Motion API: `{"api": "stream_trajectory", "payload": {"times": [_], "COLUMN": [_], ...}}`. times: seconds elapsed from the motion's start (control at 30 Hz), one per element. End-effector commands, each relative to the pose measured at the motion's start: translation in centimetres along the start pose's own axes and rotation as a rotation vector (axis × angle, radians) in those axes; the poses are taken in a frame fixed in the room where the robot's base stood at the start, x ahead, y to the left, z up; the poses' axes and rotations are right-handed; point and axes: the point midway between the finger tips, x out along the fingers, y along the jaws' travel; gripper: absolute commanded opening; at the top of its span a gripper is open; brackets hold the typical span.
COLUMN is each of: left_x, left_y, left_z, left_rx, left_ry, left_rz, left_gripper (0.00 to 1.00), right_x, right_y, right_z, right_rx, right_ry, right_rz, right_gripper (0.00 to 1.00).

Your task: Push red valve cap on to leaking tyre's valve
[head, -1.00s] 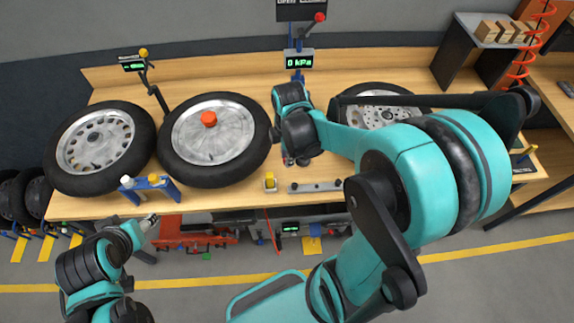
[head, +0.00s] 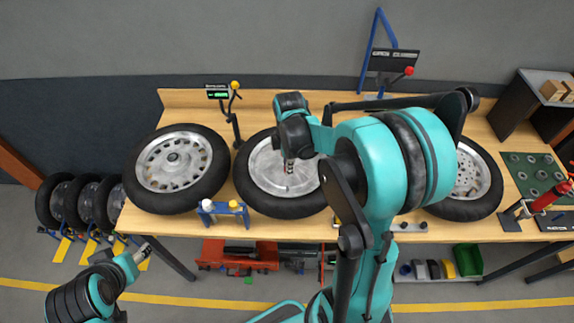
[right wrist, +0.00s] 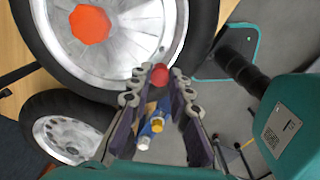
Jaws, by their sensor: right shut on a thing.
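My right gripper (right wrist: 160,90) is shut on the red valve cap (right wrist: 160,75), which sits between its fingertips in the right wrist view. In the head view this gripper (head: 289,170) points down over the middle tyre (head: 255,195). The wrist view shows that tyre (right wrist: 60,70) behind the fingertips, with an orange-red hub piece (right wrist: 90,24) on its silver wheel. I cannot make out a valve or tell the cap's distance from the tyre. My left gripper (head: 143,252) is low in front of the bench, too small to read.
A left tyre (head: 150,195) and a right tyre (head: 478,204) also lie on the bench (head: 240,110). A blue rack (head: 222,210) with white and yellow caps stands at the front edge. A gauge post (head: 235,125) rises behind the left and middle tyres.

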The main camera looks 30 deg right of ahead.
Motion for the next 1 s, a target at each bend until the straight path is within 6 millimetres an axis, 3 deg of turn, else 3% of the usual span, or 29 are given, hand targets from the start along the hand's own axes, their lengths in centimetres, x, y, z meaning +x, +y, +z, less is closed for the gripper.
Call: {"api": "stream_trajectory", "payload": {"times": [0.6,1.0], "left_x": [4.2,5.0], "left_y": [0.0,0.0], "left_z": [3.0,3.5], "left_rx": [0.000,0.000], "left_ry": [0.000,0.000], "left_rz": [0.000,0.000], "left_gripper": [0.54,0.54], "right_x": [6.5,7.5], "right_y": [-0.3,-0.3], "right_z": [0.0,0.0], "right_rx": [-0.001,-0.001], "right_ry": [0.000,0.000], "right_rz": [0.000,0.000], "right_gripper": [0.09,0.09]}}
